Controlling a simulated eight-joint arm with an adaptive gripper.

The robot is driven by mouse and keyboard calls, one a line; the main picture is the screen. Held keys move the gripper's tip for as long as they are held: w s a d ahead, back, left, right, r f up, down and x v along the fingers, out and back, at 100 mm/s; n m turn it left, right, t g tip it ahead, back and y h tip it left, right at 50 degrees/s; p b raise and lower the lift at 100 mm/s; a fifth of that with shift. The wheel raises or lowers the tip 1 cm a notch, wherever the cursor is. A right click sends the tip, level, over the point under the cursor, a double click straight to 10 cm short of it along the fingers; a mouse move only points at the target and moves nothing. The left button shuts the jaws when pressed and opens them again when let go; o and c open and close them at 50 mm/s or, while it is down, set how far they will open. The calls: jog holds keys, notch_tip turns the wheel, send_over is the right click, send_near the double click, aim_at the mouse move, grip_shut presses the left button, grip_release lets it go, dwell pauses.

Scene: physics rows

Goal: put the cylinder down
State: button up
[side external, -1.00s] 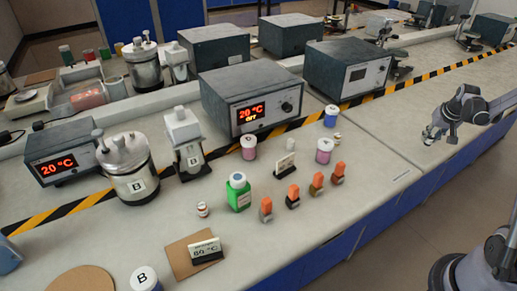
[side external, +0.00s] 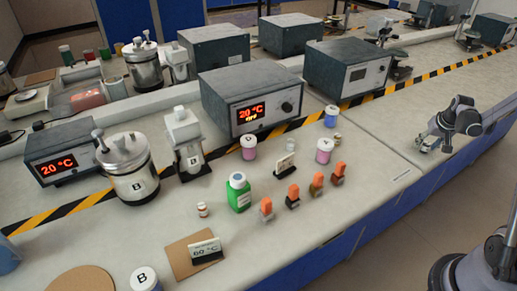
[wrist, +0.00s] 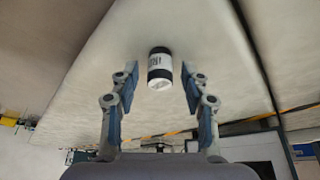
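The two fingers are spread, with a visible gap on each side of the cylinder. The pale bench top shows behind it. I cannot tell for sure whether it touches the bench. In the side view, my gripper (side external: 430,145) is low over the right part of the bench (side external: 380,125). The cylinder cannot be made out there.
The bench around my gripper is mostly clear. A black-and-yellow striped strip (side external: 425,75) runs behind. To the left stand a grey heater box (side external: 350,70), a pink-banded jar (side external: 324,151), a green bottle (side external: 238,195) and several orange-topped pieces. The bench's front edge is close.

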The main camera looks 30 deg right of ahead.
jog(key=v, duration=1.2)
jog(key=w+a+r+n+t, duration=0.1)
jog(key=w+a+r+n, duration=0.15)
jog(key=a, duration=0.75)
jog(key=w+a+r+n+t, duration=0.15)
jog(key=a+r, duration=0.25)
jog(key=a, duration=0.6)
jog(key=s+a+n+y, duration=0.1)
jog(key=s+a+n, duration=0.1)
jog(key=a, duration=0.7)
jog(key=s+a+n+t+y, duration=0.1)
jog(key=s+a+n+y, duration=0.1)
jog(key=a, duration=0.8)
jog(key=shift+s+f+n, duration=0.2)
jog(key=shift+s+n, duration=0.3)
jog(key=shift+s, duration=0.5)
jog(key=shift+o, duration=0.5)
jog(key=shift+a+t, duration=0.1)
jog(key=shift+t, duration=0.15)
